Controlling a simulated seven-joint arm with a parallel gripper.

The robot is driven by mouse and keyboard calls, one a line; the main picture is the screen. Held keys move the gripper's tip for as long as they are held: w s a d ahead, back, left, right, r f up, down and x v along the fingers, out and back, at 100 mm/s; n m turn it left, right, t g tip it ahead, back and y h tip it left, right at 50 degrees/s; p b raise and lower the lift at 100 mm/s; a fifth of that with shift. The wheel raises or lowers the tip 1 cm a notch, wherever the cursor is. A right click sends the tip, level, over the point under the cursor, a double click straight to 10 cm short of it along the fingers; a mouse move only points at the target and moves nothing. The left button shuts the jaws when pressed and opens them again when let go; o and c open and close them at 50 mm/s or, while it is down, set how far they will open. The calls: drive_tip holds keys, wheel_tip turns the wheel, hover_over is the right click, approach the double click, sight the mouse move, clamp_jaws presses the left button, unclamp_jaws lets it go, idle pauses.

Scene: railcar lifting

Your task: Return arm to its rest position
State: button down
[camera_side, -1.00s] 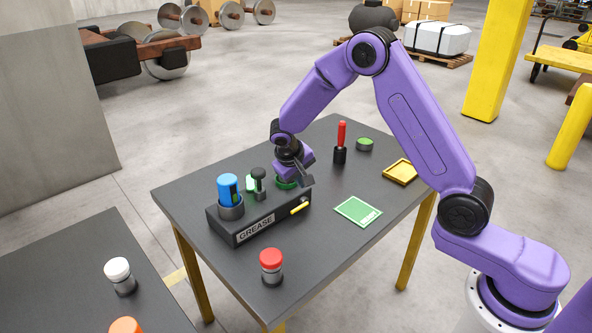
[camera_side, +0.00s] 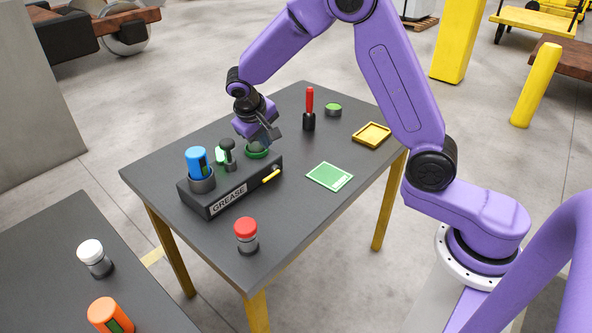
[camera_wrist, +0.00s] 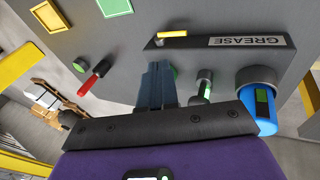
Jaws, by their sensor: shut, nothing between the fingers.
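My purple arm reaches over the dark table (camera_side: 215,252) from the right. My gripper (camera_side: 275,136) is shut and empty, pointing down just above the green-ringed round socket (camera_side: 257,153) at the right end of the GREASE box (camera_side: 232,196). In the wrist view the shut fingers of my gripper (camera_wrist: 157,84) extend over the table toward the GREASE box (camera_wrist: 236,58). The fingertips show only partly in the side view.
The box also holds a blue canister (camera_side: 197,162) and a dark-knobbed item (camera_side: 227,150). A red-capped jar (camera_side: 246,235), green card (camera_side: 329,176), yellow tray (camera_side: 371,135), red-handled tool (camera_side: 309,110) and green-topped tin (camera_side: 333,110) stand apart. A second table (camera_side: 60,260) is at lower left.

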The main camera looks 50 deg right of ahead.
drive_tip(key=s+a+r+n+y, duration=0.1)
drive_tip(key=s+a+r+n, duration=0.15)
drive_tip(key=s, duration=0.55)
drive_tip(key=s+a+r+n+y, duration=0.2)
drive_tip(key=s+n, duration=0.2)
drive_tip(key=s, duration=0.4)
drive_tip(key=s+d+r+n+g+y, duration=0.1)
drive_tip(key=s+n, duration=0.5)
drive_tip(key=s, duration=1.3)
drive_tip(key=shift+s+d+r+n+y, duration=0.2)
drive_tip(key=shift+d+n+y, duration=0.3)
drive_tip(key=shift+d, duration=0.65)
